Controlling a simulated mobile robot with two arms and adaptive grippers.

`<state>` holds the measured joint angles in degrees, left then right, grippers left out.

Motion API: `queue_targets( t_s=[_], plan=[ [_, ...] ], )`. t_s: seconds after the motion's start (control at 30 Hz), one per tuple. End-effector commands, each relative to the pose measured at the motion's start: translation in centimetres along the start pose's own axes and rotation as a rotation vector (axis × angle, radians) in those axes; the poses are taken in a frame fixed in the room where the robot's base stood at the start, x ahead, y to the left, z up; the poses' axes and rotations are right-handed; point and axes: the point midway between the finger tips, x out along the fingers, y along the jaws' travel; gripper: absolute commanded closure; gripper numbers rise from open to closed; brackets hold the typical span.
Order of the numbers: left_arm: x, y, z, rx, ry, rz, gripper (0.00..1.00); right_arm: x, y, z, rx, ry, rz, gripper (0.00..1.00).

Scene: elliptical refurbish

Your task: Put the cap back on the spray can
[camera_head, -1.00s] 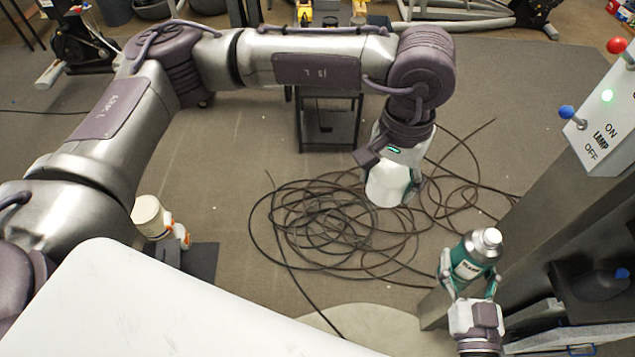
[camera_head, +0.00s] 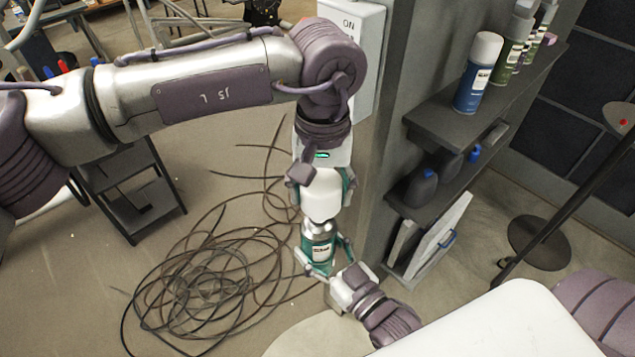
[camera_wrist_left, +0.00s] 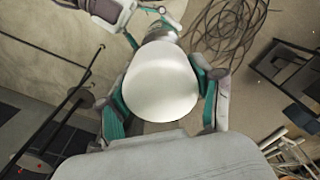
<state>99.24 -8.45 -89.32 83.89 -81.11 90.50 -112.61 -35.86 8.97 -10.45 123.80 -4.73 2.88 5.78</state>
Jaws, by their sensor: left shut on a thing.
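The white cap (camera_head: 321,192) is held by my left gripper (camera_head: 322,198), which points down with its teal fingers on either side of it. In the left wrist view the cap (camera_wrist_left: 160,82) fills the space between the fingers. The green spray can (camera_head: 319,246) with its silver top stands roughly upright right below the cap. My right gripper (camera_head: 323,266) is shut around the can's lower body. The cap's lower rim appears at the can's top; whether they touch I cannot tell. In the left wrist view the cap hides most of the can.
A grey shelf (camera_head: 455,122) on the right carries several spray cans, including a blue one with a white cap (camera_head: 479,72). A grey post with a control box (camera_head: 352,45) stands just behind the grippers. Coiled black cable (camera_head: 210,275) lies on the floor.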

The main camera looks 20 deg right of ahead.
Motion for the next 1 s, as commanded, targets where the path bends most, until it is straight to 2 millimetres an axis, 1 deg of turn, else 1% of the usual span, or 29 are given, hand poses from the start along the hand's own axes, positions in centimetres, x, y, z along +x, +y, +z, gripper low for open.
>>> queue_targets(
  t_s=[0.6, 0.73, 1.0],
  plan=[
    [4.2, 0.0, 0.1, 0.0, -0.001, 0.0, 0.48, 0.0, 0.0, -0.1, 0.0, 0.003, 0.0, 0.82],
    [4.7, 0.0, 0.1, 0.0, -0.001, 0.001, 0.48, 0.0, 0.0, -0.1, 0.0, 0.003, 0.0, 0.82],
    [4.7, 0.0, 0.1, 0.0, 0.0, 0.001, 0.48, 0.0, 0.0, -0.1, 0.0, 0.003, 0.0, 0.82]
  ],
)
